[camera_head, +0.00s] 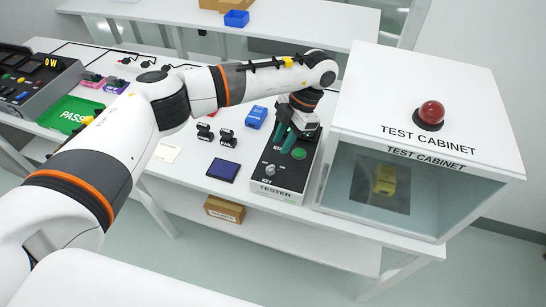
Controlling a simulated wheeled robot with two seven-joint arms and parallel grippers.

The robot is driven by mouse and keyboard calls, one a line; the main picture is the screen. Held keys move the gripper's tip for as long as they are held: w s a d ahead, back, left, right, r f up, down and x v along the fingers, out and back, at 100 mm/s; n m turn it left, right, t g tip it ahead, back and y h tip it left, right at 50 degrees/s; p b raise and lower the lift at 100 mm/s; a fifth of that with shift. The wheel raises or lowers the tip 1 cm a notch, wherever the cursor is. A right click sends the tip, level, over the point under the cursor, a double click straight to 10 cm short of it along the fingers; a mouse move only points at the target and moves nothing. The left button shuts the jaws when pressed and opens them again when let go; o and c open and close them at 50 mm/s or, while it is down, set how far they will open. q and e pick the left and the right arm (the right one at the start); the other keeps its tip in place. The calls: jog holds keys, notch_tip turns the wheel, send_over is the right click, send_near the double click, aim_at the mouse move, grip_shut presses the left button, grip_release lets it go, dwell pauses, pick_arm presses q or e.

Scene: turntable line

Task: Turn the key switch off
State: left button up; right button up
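The tester box (291,181) is a dark box with a light front marked KEY and TESTER, standing on the white table left of the test cabinet. My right gripper is not in view.
The test cabinet (480,110) with a red lamp (430,114) stands close on the right; a yellow device (386,180) shows inside. A dark blue pad (223,170), small black parts (226,137) and a blue item (257,117) lie left of the tester. A green PASS tray (70,114) is further left.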

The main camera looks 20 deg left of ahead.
aim_at(271, 165)
pick_arm(q)
jog(key=p+x, duration=0.2)
jog(key=x, duration=0.6)
jog(key=shift+a+f, duration=0.1)
jog(key=shift+f, duration=0.05)
grip_shut()
